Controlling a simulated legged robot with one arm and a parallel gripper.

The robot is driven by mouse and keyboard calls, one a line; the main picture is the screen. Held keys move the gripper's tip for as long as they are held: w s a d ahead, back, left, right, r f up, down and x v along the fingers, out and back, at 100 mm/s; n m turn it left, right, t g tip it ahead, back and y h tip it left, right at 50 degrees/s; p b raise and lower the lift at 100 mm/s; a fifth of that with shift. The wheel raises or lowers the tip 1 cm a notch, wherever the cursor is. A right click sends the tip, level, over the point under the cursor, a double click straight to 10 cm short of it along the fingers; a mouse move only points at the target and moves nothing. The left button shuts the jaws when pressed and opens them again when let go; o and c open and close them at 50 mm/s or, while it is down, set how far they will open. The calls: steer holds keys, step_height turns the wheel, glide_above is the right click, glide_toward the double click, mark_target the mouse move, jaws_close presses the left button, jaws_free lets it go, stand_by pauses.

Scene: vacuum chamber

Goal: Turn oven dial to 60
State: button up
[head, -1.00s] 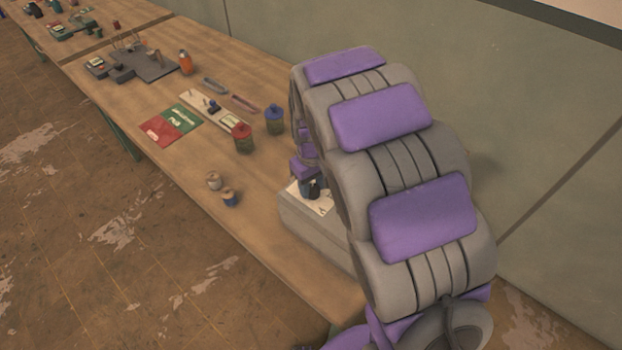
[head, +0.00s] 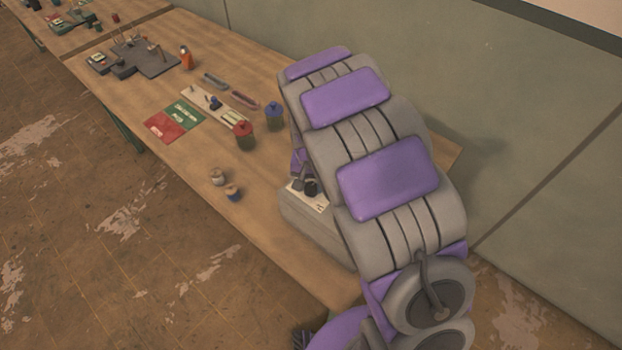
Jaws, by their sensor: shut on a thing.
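The oven (head: 308,222) is a low pale grey box at the near end of the workbench, with a white panel on top. My arm hides its right side. The oven dial (head: 311,188) shows as a small dark knob on the white panel, and its marks are too small to read. My gripper (head: 302,180) comes down onto the panel at the dial, mostly hidden behind my own arm. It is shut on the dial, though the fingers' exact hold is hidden.
On the wooden workbench (head: 262,215) stand a red-lidded jar (head: 244,136) and a blue-lidded jar (head: 274,117). Two small spools (head: 232,192) lie near the front edge. Red and green cards (head: 172,122) and a white board (head: 212,107) lie farther back. A wall (head: 480,110) runs behind.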

mark_target(310, 186)
steer(key=shift+s+f+m, duration=0.1)
steer(key=shift+m, duration=0.2)
steer(key=o, duration=1.1)
steer(key=shift+a, duration=0.15)
steer(key=shift+c, duration=0.2)
step_height(310, 186, up, 17)
steer(key=p, duration=0.2)
steer(key=shift+r, duration=0.2)
